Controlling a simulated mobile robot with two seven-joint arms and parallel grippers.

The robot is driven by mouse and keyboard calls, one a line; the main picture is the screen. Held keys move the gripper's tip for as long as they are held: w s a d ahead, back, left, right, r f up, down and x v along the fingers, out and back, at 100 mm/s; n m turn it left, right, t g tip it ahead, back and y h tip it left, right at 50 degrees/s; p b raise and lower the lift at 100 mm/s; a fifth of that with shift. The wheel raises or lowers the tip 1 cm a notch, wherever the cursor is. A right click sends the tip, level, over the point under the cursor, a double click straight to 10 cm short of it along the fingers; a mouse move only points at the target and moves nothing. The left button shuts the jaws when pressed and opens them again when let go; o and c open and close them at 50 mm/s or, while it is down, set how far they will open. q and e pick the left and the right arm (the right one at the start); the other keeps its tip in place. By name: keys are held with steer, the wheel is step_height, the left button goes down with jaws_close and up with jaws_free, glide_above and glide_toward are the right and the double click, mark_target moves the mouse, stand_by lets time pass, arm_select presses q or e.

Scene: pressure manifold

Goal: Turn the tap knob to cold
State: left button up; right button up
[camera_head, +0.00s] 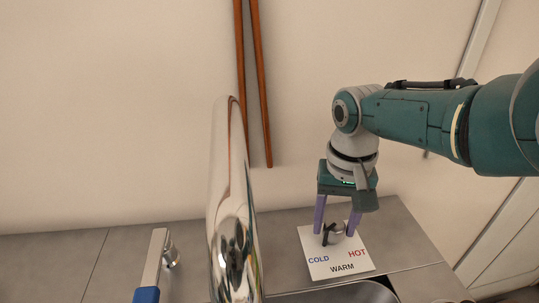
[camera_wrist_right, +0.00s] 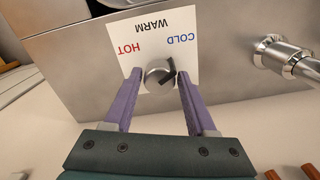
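The tap knob (camera_head: 338,235) is a small chrome knob with a black pointer piece, on a white plate (camera_head: 320,243) marked COLD, HOT and WARM. In the head view the black piece is on the knob's left side, and COLD is printed on the plate's left. In the right wrist view the knob (camera_wrist_right: 158,76) has its black piece on the side of the COLD print. My right gripper (camera_head: 336,232) points down with its purple fingers on either side of the knob, very close to it; firm contact cannot be made out. My left gripper is not in view.
A tall chrome spout (camera_head: 228,200) stands left of the plate. A grey bar with a blue end (camera_head: 147,294) and a chrome fitting are further left. A basin edge (camera_head: 340,292) lies in front of the plate. Two wooden sticks (camera_head: 254,80) are against the wall.

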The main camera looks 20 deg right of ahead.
mark_target(335, 224)
steer(key=shift+o, duration=1.4)
step_height(335, 224, up, 10)
steer(key=p, duration=0.6)
steer(key=shift+f+p, duration=0.25)
steer(key=shift+p, duration=0.15)
steer(key=shift+r, duration=0.2)
